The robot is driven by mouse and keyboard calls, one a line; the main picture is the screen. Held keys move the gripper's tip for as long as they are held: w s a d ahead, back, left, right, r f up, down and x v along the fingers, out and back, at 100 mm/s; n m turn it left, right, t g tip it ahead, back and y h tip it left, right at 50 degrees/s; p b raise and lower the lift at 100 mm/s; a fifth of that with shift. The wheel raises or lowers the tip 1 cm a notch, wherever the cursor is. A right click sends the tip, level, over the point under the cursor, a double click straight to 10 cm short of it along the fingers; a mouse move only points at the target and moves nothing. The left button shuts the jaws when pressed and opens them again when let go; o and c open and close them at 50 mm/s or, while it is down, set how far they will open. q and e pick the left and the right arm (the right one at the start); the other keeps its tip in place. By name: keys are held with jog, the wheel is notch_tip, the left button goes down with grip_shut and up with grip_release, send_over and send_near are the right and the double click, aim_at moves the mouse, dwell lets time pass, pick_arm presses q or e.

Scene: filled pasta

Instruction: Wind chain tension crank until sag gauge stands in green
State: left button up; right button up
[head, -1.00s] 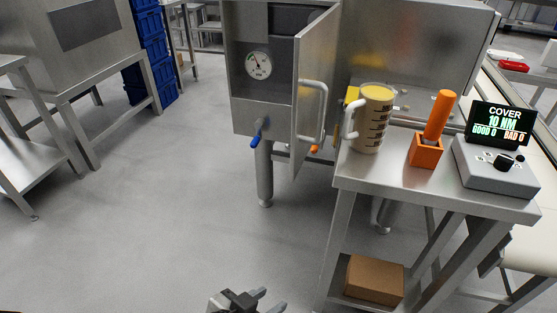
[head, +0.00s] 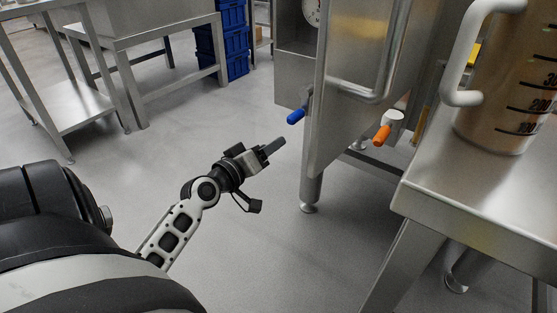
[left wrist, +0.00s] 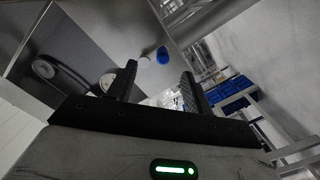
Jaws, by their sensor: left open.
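A blue handle (head: 295,116) sticks out on a short metal shaft low on the steel cabinet (head: 292,62); it looks like a crank grip. It also shows in the left wrist view (left wrist: 162,55), beyond the gap between my fingers. A round white dial gauge (head: 311,10) sits above it, cut off by the frame's top and the door; its needle and green zone cannot be read. My left gripper (head: 274,147) is open and empty, below and left of the blue handle, apart from it; its fingers also show in the left wrist view (left wrist: 159,71). My right gripper is not in view.
The cabinet's open door (head: 345,95) with a bar handle stands just right of the blue handle. An orange handle (head: 382,134) sits behind it. A steel table (head: 480,195) with a measuring jug (head: 510,85) is at right.

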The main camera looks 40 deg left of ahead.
aim_at(289, 122)
pick_arm(q)
jog(key=shift+n+t+y, duration=0.3)
jog(key=shift+n, duration=0.2)
jog(key=w+a, duration=0.1)
jog(key=w, duration=0.3)
jog(key=w+a+b, duration=0.1)
jog(key=w, duration=0.3)
jog(key=w+a, duration=0.1)
jog(key=w, duration=0.3)
jog(key=shift+w+a+r, duration=0.1)
jog(key=shift+w+a, duration=0.2)
jog(key=shift+w+b, duration=0.3)
jog(key=shift+w, duration=0.4)
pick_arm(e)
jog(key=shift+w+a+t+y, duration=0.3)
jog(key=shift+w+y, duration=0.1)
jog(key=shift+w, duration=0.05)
pick_arm(q)
jog(key=shift+c, duration=0.3)
